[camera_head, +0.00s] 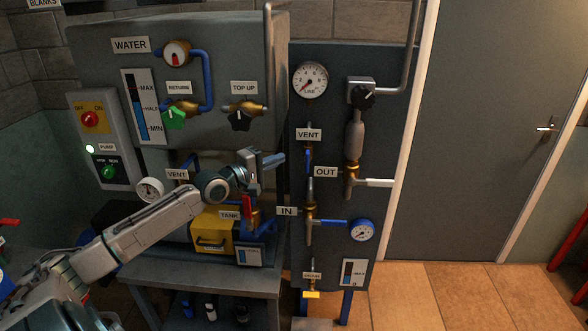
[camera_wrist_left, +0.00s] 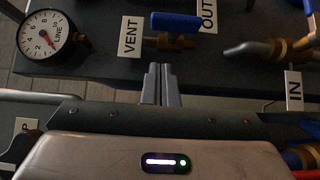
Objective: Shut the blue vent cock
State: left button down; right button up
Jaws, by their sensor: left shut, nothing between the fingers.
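The vent cock's blue lever (camera_head: 308,160) is on the dark panel, just below the upper VENT label (camera_head: 308,134). The lever hangs down, in line with its pipe. In the left wrist view the blue lever (camera_wrist_left: 175,22) lies along the brass cock body (camera_wrist_left: 170,42), beside the VENT label (camera_wrist_left: 131,36). My left gripper (camera_head: 281,157) is shut and empty, a little left of the lever, its fingers pointing right at it. In the wrist view the closed fingertips (camera_wrist_left: 160,68) are just short of the cock body and appear apart from it. My right gripper is not in view.
The LINE gauge (camera_head: 310,80) is above the cock. The OUT valve's white lever (camera_head: 376,183) sticks out right, and the IN valve's blue lever (camera_head: 333,222) is below. The grey WATER cabinet (camera_head: 225,70) stands left, close behind my arm.

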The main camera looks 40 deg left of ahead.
aim_at(307, 161)
pick_arm(q)
jog(key=w+d+p, duration=0.1)
jog(key=d, duration=0.1)
jog(key=w+d+p, duration=0.1)
jog(key=w, duration=0.1)
jog(key=shift+w+d, duration=0.2)
jog(key=shift+d, duration=0.2)
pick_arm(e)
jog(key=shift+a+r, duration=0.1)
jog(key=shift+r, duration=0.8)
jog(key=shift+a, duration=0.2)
pick_arm(q)
jog(key=shift+a, duration=0.1)
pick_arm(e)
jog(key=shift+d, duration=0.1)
